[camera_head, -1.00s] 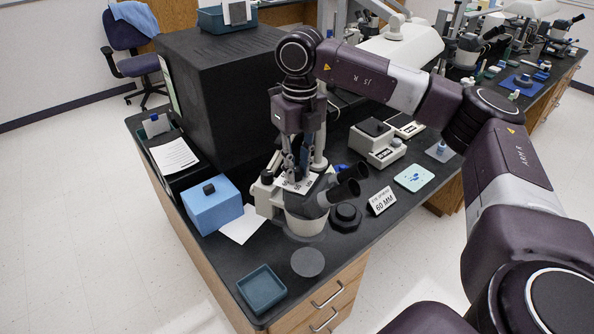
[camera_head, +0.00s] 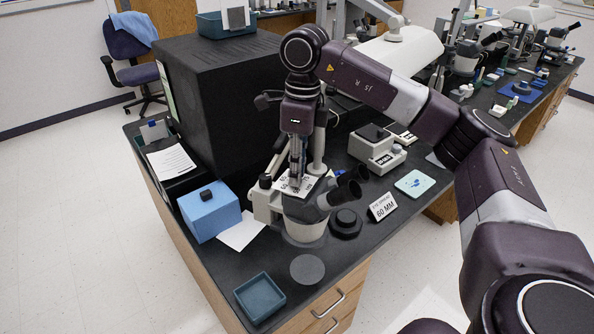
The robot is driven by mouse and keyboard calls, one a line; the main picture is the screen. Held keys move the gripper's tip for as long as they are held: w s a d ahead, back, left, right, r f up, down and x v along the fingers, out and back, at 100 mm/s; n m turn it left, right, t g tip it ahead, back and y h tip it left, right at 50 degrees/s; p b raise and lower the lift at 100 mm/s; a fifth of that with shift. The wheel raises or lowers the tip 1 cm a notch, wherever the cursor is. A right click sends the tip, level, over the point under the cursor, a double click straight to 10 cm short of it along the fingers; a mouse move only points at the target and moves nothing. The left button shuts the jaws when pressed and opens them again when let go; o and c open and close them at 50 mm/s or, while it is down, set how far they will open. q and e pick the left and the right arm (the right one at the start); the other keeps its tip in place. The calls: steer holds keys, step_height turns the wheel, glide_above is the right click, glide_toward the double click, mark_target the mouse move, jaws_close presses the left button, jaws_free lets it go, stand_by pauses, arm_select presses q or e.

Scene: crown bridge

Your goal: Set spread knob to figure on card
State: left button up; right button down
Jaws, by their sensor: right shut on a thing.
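A card (camera_head: 383,205) reading "60 MM" stands on the black bench, right of the microscope. The microscope (camera_head: 304,227) has a grey-white body and two dark eyepieces (camera_head: 338,194) that point right. A white plate with dark markings (camera_head: 289,187) lies on top of it. My right gripper (camera_head: 297,178) points straight down over this plate, its fingers close together. It is shut on a small part there, likely the spread knob, which the fingers hide. My left gripper is out of view.
A large black box (camera_head: 225,105) stands behind the microscope. A blue box (camera_head: 210,211), a teal tray (camera_head: 260,297) and a grey disc (camera_head: 307,268) lie at the front and left. A black round part (camera_head: 346,223) sits beside the eyepieces. A grey device (camera_head: 374,150) stands behind.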

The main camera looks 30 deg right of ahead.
stand_by(0.3)
steer(key=c, duration=1.7)
jaws_free()
steer(key=shift+c, duration=0.2)
step_height(320, 180, up, 12)
steer(key=shift+d, duration=0.3)
steer(key=shift+s, duration=0.1)
